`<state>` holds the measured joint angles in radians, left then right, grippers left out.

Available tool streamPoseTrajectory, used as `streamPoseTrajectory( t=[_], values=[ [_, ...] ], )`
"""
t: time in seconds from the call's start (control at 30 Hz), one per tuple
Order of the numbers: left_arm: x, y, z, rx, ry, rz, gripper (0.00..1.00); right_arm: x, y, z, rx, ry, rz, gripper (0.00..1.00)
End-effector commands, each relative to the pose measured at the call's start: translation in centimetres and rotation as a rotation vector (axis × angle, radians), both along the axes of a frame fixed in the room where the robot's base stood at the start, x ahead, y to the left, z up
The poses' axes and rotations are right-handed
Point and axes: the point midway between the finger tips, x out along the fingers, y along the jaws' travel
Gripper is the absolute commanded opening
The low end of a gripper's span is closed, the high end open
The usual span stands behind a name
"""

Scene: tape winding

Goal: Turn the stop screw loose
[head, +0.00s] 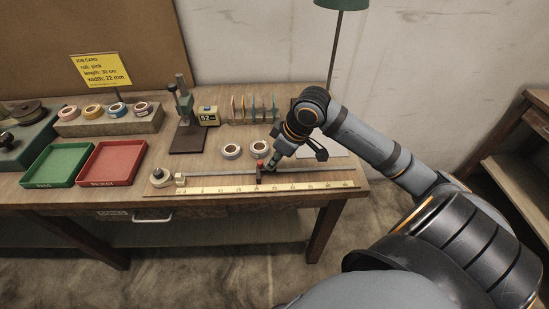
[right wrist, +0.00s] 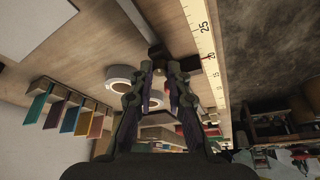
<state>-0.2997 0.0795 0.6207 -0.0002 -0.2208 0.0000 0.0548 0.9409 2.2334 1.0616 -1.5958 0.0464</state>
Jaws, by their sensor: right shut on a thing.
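The stop (head: 259,179) is a small dark block on the metal rail above the yellow ruler (head: 215,189), with a red part at its top. My right gripper (head: 268,168) reaches down to it from the right and is shut on the stop screw, which the fingers largely hide. In the right wrist view the fingertips (right wrist: 164,68) come close together at a dark block (right wrist: 157,52) beside the ruler's edge. My left gripper is not in view.
Two white tape rolls (head: 231,151) lie just behind the rail. A green tray (head: 56,165) and a red tray (head: 110,163) stand at the left. A dark stand (head: 186,120), a small display (head: 208,116) and a row of coloured cards (head: 254,107) are at the back.

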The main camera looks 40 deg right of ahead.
Motion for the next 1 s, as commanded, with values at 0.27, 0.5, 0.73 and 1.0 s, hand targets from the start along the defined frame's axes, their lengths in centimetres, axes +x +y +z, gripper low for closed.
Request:
streamPoseTrajectory(
  t=[0.27,0.5,0.73,1.0],
  values=[
    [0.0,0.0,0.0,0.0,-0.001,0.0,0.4,0.0,0.0,0.0,0.0,-0.001,0.001,0.29],
    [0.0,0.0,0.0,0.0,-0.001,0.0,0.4,0.0,0.0,0.0,0.0,0.0,0.001,0.38],
    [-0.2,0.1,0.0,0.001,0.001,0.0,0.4,0.1,0.0,1.2,-0.001,-0.003,0.002,0.38],
    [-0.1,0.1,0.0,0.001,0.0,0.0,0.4,0.1,0.0,7.1,0.001,-0.006,0.002,0.38]
  ],
)
